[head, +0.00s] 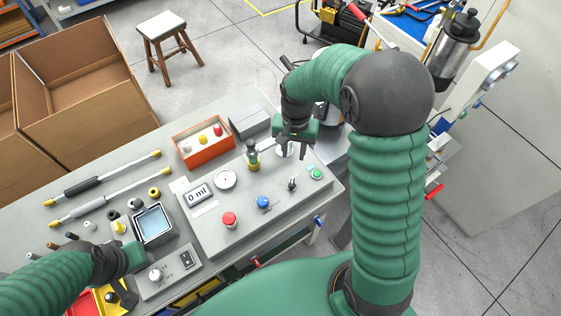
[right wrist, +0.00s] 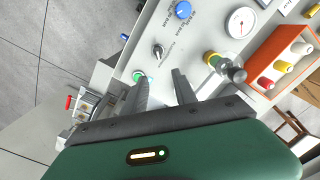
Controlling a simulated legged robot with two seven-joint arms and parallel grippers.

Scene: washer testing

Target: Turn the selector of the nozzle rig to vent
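The nozzle rig (head: 262,215) is a grey panel on the bench, with a white dial gauge, a "0 ml" display, a red button and a blue knob (head: 263,202). A small dark lever switch, which looks like the selector (head: 292,184), sits between the blue knob and a green button (head: 316,173). In the right wrist view the selector (right wrist: 158,50) has labels around it, too small to read. My right gripper (right wrist: 162,80) is open and empty above the panel, its fingers pointing toward the selector and green button. My left gripper (head: 138,257) is by a grey tray; its fingers are unclear.
A brass-and-black fitting (head: 253,157) stands on the panel near my right gripper. An orange box (head: 203,143) with coloured caps sits behind it. The grey tray (head: 153,226) holds blue liquid. Two rods lie on the bench left. Cardboard boxes (head: 75,85) stand beyond it.

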